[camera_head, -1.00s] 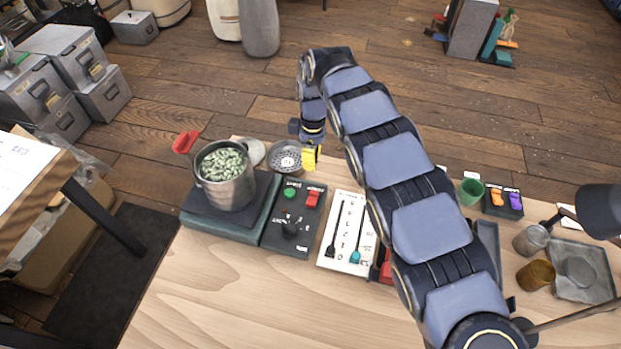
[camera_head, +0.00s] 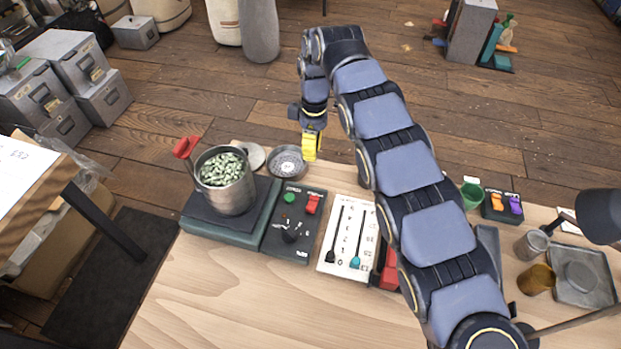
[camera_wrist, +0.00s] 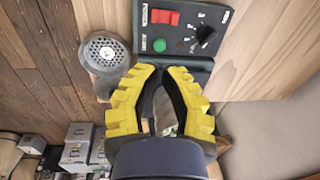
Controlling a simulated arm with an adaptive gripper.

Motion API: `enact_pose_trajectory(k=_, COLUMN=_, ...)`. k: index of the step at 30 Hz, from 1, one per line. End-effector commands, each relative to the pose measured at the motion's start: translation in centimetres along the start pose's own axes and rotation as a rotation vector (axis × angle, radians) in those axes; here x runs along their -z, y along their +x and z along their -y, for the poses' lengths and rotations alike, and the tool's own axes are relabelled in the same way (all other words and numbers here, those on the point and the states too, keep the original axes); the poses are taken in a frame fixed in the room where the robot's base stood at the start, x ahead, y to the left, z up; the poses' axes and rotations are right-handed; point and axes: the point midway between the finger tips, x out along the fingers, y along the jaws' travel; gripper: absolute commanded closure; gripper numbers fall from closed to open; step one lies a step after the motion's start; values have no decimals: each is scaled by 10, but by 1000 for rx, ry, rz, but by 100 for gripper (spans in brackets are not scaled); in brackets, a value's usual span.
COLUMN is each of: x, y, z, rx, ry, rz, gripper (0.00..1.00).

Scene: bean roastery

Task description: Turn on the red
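A red rocker switch (camera_head: 313,204) sits at the upper right of a dark control box (camera_head: 279,247) on the wooden table. It shows at the top of the wrist view (camera_wrist: 164,17), left of a black knob (camera_wrist: 205,34) and above a green button (camera_wrist: 159,45). My gripper (camera_head: 311,146) with yellow fingers hangs above the table's far edge, beyond the box and apart from the switch. In the wrist view its fingertips (camera_wrist: 160,70) come together with nothing held between them.
A pot of pale green beans (camera_head: 226,182) stands left of the box. A round perforated dish (camera_head: 287,161) lies behind it. A white slider panel (camera_head: 347,242) is to the right, with a red object (camera_head: 390,266) partly behind my arm. The front tabletop is clear.

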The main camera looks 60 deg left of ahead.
Motion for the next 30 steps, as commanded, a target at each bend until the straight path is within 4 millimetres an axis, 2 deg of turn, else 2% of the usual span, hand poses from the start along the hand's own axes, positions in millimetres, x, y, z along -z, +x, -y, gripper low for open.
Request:
enact_pose_trajectory(k=7, x=-2, y=-2, z=6, rx=70, ry=3, rz=2, gripper=100)
enact_pose_trajectory(k=19, x=-2, y=1, z=8, rx=73, ry=2, rz=3, gripper=100)
enact_pose_trajectory(k=26, x=-3, y=23, z=10, rx=75, ry=3, rz=5, gripper=100)
enact_pose_trajectory(k=30, x=-3, y=46, z=11, rx=74, ry=2, rz=5, gripper=100)
